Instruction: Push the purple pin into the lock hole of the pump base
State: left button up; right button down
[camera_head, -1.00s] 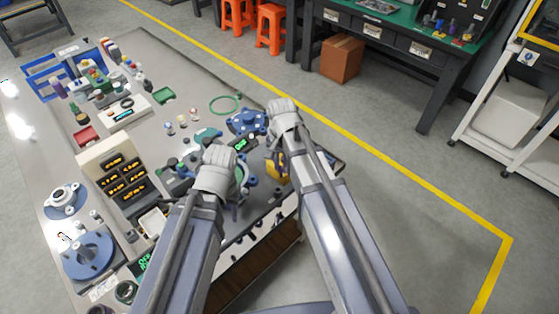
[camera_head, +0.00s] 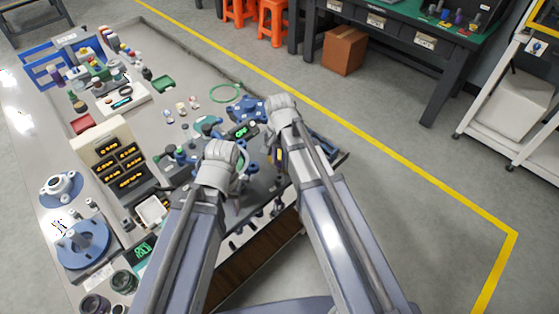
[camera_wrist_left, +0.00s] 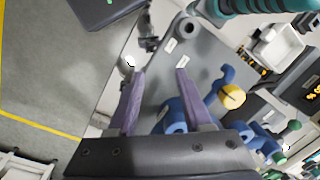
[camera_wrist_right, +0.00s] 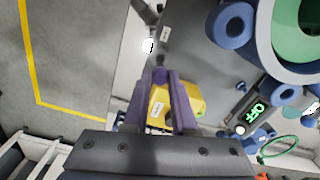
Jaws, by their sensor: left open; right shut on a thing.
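My right gripper (camera_wrist_right: 160,80) is shut on a small dark purple pin (camera_wrist_right: 160,74) in the right wrist view. Its round end shows between the fingertips; the rest is hidden. A yellow part (camera_wrist_right: 186,98) with a white label lies behind the fingers. A blue-rimmed body with a green inside (camera_wrist_right: 232,24), which looks like the pump base, stands to the right of the gripper, apart from it. No lock hole can be made out. My left gripper (camera_wrist_left: 157,75) is open and empty in the left wrist view, over the grey table near a blue part (camera_wrist_left: 174,116) and a yellow knob (camera_wrist_left: 231,97).
A display reading OFF (camera_wrist_right: 255,113) and a green ring (camera_head: 226,93) lie near the work spot. A beige rack with lit displays (camera_head: 115,155), a blue disc fixture (camera_head: 82,245) and several small parts crowd the table's left. Floor lies beyond the table's right edge.

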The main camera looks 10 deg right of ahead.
aim_at(279, 172)
pick_arm(q)
jog(key=shift+f, duration=0.15)
pick_arm(e)
jog(key=shift+f, duration=0.15)
pick_arm(q)
jog(key=shift+f+b, duration=1)
jog(key=shift+b, duration=0.15)
pick_arm(e)
jog(key=shift+f, duration=1)
pick_arm(q)
jog(key=shift+f, duration=0.2)
pick_arm(e)
jog(key=shift+f, duration=0.15)
pick_arm(q)
jog(key=shift+f+b, duration=0.5)
jog(key=shift+b, duration=0.15)
pick_arm(e)
jog(key=shift+f, duration=0.55)
pick_arm(q)
jog(key=shift+f+b, duration=1)
pick_arm(e)
jog(key=shift+f, duration=0.95)
jog(key=c, duration=0.6)
grip_release()
jog(key=shift+c, duration=0.2)
pick_arm(q)
jog(key=shift+r, duration=0.1)
pick_arm(e)
jog(key=shift+r, duration=0.1)
